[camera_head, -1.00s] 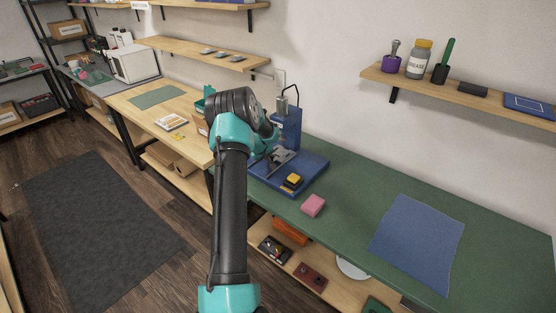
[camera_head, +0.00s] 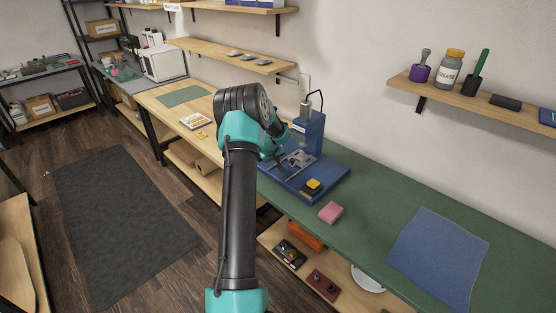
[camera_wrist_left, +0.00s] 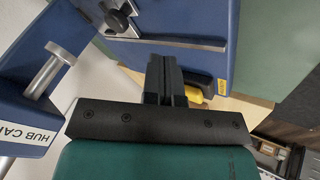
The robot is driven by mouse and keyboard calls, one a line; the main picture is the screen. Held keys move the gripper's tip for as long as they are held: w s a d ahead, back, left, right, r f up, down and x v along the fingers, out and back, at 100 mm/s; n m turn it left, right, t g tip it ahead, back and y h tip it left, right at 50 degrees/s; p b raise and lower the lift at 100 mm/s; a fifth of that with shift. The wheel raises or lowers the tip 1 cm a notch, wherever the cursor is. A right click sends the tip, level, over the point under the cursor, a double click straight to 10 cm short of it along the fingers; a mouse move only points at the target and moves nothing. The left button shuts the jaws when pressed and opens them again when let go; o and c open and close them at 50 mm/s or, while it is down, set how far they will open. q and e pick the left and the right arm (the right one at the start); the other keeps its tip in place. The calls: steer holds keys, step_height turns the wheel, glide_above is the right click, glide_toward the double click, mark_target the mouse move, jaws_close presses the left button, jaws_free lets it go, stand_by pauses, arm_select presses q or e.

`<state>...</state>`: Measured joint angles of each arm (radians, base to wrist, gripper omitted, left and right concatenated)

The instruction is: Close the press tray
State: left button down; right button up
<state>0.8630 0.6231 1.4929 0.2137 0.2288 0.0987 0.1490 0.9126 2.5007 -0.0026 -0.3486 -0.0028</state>
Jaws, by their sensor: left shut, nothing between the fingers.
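The blue press (camera_head: 311,124) stands on the green bench, with its blue base (camera_head: 329,181) in front of it. A grey metal tray plate (camera_head: 297,163) lies on the base. In the left wrist view, the plate (camera_wrist_left: 82,12) is at the top, with a dark round knob (camera_wrist_left: 118,20) by it. The press body with a label (camera_wrist_left: 22,112) and a silver bar (camera_wrist_left: 50,72) is at left. My left gripper (camera_wrist_left: 165,62) is shut and empty, over the base's edge and apparently apart from the plate. My right gripper is out of view.
A pink block (camera_head: 331,212) and a blue mat (camera_head: 437,258) lie on the green bench (camera_head: 375,205). A wooden bench (camera_head: 160,108) adjoins at left.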

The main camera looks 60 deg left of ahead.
arm_select(q)
steer(key=v, duration=0.8)
